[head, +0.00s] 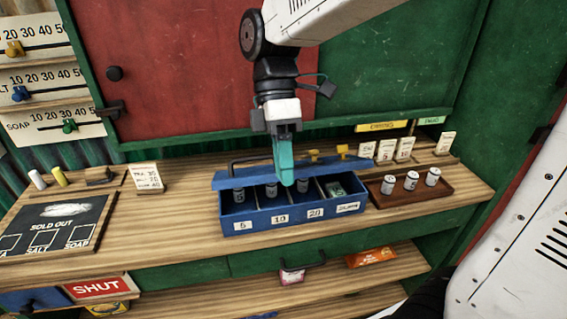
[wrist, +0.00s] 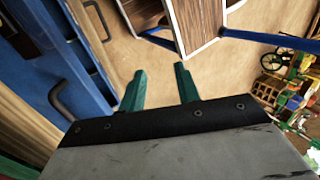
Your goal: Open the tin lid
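The blue tin (head: 262,226) stands on the wooden counter. Its compartments are labelled 5, 10, 20 and one more I cannot read. Its blue lid (head: 225,180) is raised at the back, with a dark handle (head: 250,157) and two yellow catches (head: 342,150). Grey cylinders show in the compartments, and a greenish item lies in the right one. My gripper (head: 287,178) has teal fingers and hangs in front of the lid, over the tin's middle. Whether it touches the lid is unclear. The wrist view shows the fingers (wrist: 160,88) apart with nothing between them.
A brown tray (head: 390,201) with three grey cylinders sits right of the tin. A SOLD OUT board (head: 50,226) and price card (head: 147,178) are at left. In the wrist view, a blue panel with a handle (wrist: 70,103) is at left.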

